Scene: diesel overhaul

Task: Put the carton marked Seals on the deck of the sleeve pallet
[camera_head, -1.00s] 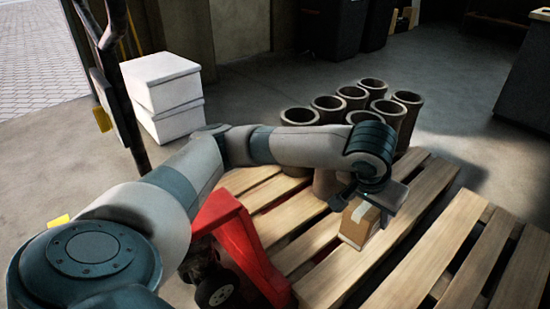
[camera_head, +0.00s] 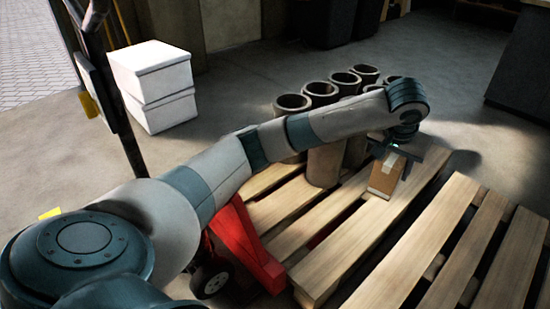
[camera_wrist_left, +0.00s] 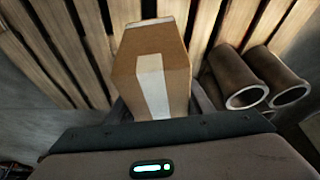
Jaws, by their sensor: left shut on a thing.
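A small brown carton with a pale tape strip (camera_head: 384,178) hangs from my left gripper (camera_head: 400,158) over the slats of the wooden pallet (camera_head: 335,250). My left gripper is shut on it. In the left wrist view the carton (camera_wrist_left: 152,65) sits upright between the jaws, with pallet slats beyond it. No Seals marking can be read. I cannot tell whether its underside touches the deck. Several brown cylinder sleeves (camera_head: 325,160) stand on the far part of this pallet, partly hidden by my left arm. My right gripper is not in view.
A red pallet jack (camera_head: 240,245) stands at the pallet's left side. A second slatted pallet (camera_head: 470,240) lies to the right. Two white boxes (camera_head: 155,85) are stacked on the floor at the left. Bare deck lies in front of the sleeves.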

